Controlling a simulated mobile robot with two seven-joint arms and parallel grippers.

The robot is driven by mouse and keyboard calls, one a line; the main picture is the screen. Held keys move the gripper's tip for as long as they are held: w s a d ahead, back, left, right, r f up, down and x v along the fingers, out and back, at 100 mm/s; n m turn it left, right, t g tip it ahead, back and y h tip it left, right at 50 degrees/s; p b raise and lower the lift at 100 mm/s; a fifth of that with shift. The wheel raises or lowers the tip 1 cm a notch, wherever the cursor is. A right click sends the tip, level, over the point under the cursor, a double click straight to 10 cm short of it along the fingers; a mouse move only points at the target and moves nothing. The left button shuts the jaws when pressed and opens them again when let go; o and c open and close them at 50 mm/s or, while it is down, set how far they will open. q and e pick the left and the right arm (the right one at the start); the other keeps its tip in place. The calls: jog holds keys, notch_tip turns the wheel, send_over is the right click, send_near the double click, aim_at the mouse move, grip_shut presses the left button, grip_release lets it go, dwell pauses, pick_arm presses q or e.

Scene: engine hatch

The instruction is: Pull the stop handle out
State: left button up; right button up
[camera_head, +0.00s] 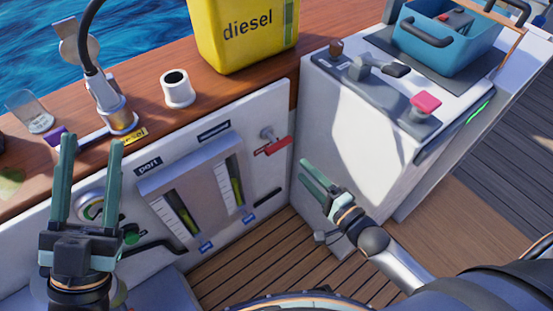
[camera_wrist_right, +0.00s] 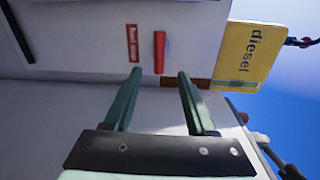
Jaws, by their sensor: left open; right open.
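A red bar-shaped handle (camera_head: 276,146) is on the white side panel, below a grey knob. In the right wrist view, a red bar (camera_wrist_right: 159,52) stands beside a red label with unreadable white text. My right gripper (camera_head: 304,170) is open and empty, to the lower right of the red handle. In its wrist view, the open fingers (camera_wrist_right: 160,72) point toward the red bar, apart from it. My left gripper (camera_head: 91,140) is open and empty at the left.
A yellow diesel can (camera_head: 243,35) stands on the wooden ledge with a white cup (camera_head: 177,89) and a glass (camera_head: 30,112). The port gauge box (camera_head: 190,180) projects from the panel. The white console (camera_head: 350,140) bears levers and a blue crate (camera_head: 445,42). The plank floor is mostly clear.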

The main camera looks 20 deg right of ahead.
aim_at(281, 148)
pick_arm(q)
jog(key=f+b, duration=0.1)
jog(key=s+f+h+b, duration=0.1)
jog(key=b, duration=0.1)
jog(key=s+f+m+h+b, duration=0.1)
jog(key=shift+d+b, duration=0.25)
jog(key=shift+b, duration=0.15)
pick_arm(e)
jog(key=shift+m+t+y, duration=0.3)
jog(key=shift+m, duration=0.3)
jog(key=x, duration=0.8)
jog(key=f+x, duration=0.1)
jog(key=x, duration=0.4)
jog(key=shift+d, duration=0.2)
pick_arm(q)
jog(key=shift+h, duration=0.3)
pick_arm(e)
grip_shut()
